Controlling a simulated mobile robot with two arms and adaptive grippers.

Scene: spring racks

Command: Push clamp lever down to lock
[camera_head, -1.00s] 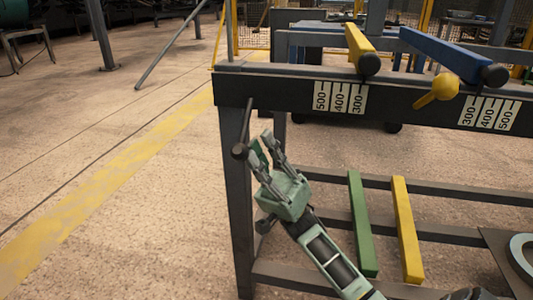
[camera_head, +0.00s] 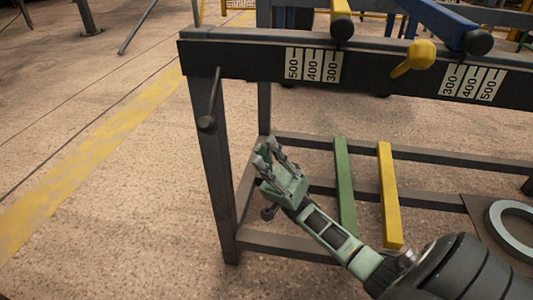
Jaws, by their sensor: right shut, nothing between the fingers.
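A yellow lever with a rounded head (camera_head: 414,58) sits on the dark front beam of the spring rack (camera_head: 235,62), between two number scales, its narrow end pointing down-left. A dark rod handle with a round knob (camera_head: 207,122) hangs at the beam's left end. I cannot tell for certain which of the two is the clamp lever. My right gripper (camera_head: 266,152) is shut and empty, below the beam and to the right of the dark handle, touching neither lever. My left gripper is not in view.
A yellow bar (camera_head: 341,18) and a blue bar (camera_head: 440,20) with black ends rest atop the rack. A green bar (camera_head: 345,185) and another yellow bar (camera_head: 388,195) lie across the lower rails. A pale ring (camera_head: 497,240) is at right.

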